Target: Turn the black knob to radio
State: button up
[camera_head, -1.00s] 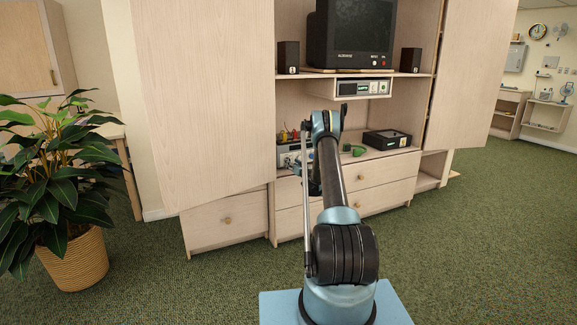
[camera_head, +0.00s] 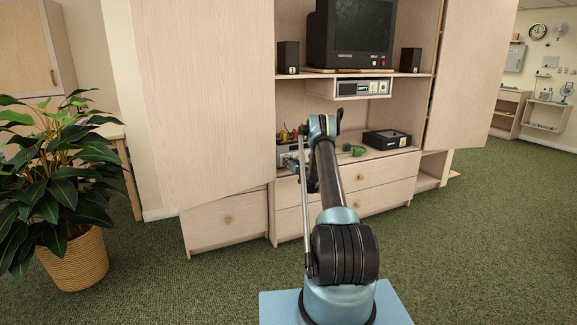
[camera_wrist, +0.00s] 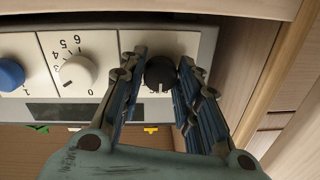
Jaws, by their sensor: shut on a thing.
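The black knob (camera_wrist: 160,72) sits on the pale front panel of a device (camera_wrist: 178,42) in the wrist view, with a light mark on its rim. My gripper (camera_wrist: 162,60) has one blue-padded finger on each side of the knob and is shut on it. The knob's setting and any label beside it are too unclear to read. In the head view the device (camera_head: 283,154) shows only partly in the cabinet, left of my arm. My gripper and the knob are hidden there.
Left of the black knob are a white numbered dial (camera_wrist: 76,72) and a blue knob (camera_wrist: 9,74). A black box (camera_head: 387,139) and a green object (camera_head: 354,150) are on the cabinet shelf. A large cabinet door (camera_head: 205,100) stands open at left.

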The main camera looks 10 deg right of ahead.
jog(key=m, duration=0.4)
jog(key=shift+m, duration=0.4)
jog(key=m, duration=0.4)
jog(key=shift+d+f+m+t, duration=0.1)
jog(key=shift+m+t, duration=0.2)
jog(key=m, duration=0.4)
jog(key=shift+m, duration=0.4)
jog(key=shift+m+h, duration=0.3)
jog(key=shift+m, duration=1.8)
jog(key=shift+d+m+t, duration=0.1)
jog(key=shift+m+t, duration=0.2)
jog(key=o, duration=0.9)
jog(key=shift+f, duration=0.15)
jog(key=shift+o, duration=0.8)
jog(key=shift+s, duration=0.1)
